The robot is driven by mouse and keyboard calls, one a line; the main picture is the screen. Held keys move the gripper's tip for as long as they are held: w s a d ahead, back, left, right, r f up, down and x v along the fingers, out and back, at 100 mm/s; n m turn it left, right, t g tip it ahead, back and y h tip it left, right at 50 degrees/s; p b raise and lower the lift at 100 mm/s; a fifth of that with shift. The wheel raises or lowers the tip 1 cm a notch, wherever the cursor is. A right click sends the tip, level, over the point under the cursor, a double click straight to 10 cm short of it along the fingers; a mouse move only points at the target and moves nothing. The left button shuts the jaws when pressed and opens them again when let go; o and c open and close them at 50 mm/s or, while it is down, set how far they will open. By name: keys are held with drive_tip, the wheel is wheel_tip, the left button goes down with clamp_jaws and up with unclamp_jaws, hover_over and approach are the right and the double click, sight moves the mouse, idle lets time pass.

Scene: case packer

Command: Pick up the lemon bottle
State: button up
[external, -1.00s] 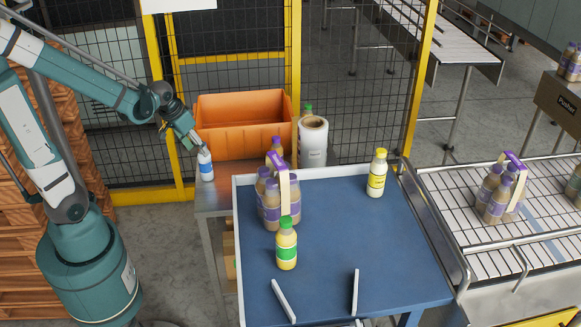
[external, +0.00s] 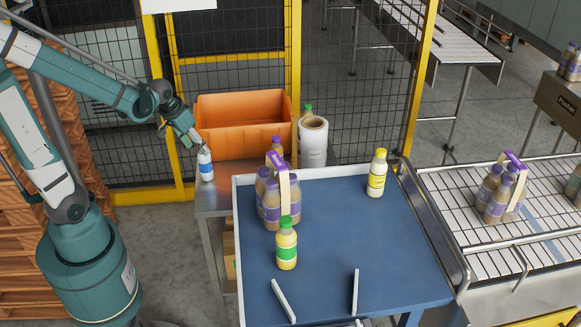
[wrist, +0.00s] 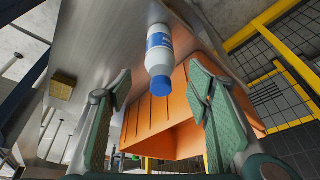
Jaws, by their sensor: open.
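A bottle with a yellow cap and yellow label (external: 377,173) stands upright at the back right of the blue table; it looks like the lemon bottle. A yellowish bottle with a green cap and green label (external: 286,245) stands nearer, left of the table's middle. My gripper (external: 196,144) is far to the left of both, above the steel side table. In the wrist view its fingers (wrist: 160,90) are apart with nothing held. A white bottle with a blue label (external: 206,166) stands just below it; it also shows between and beyond the fingers in the wrist view (wrist: 159,50).
A purple-capped bottle pack with a handle (external: 271,205) stands at the blue table's (external: 345,232) left. An orange bin (external: 243,140) and a white roll (external: 313,142) stand behind. White guide bars (external: 284,301) lie in front. A conveyor (external: 455,235) runs at right.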

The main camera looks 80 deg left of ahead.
wheel_tip(320, 180, up, 22)
drive_tip(key=w+d+r+m+h, duration=0.15)
drive_tip(key=w+m, duration=0.25)
drive_tip(key=w, duration=0.5)
drive_tip(key=w+d+r+m, duration=0.1)
drive_tip(key=w+r+m, duration=0.25)
drive_tip(key=w, duration=0.65)
drive_tip(key=m+g+h+p, duration=0.2)
drive_tip(key=m+g+p, duration=0.1)
drive_tip(key=m, duration=1.7)
hover_over(382, 150)
drive_tip(key=shift+y, duration=0.25)
wheel_tip(382, 150, down, 5)
drive_tip(key=shift+f, duration=0.2)
wheel_tip(382, 150, down, 4)
drive_tip(key=shift+d+f, duration=0.1)
drive_tip(key=shift+f, duration=0.4)
drive_tip(key=shift+f, duration=0.1)
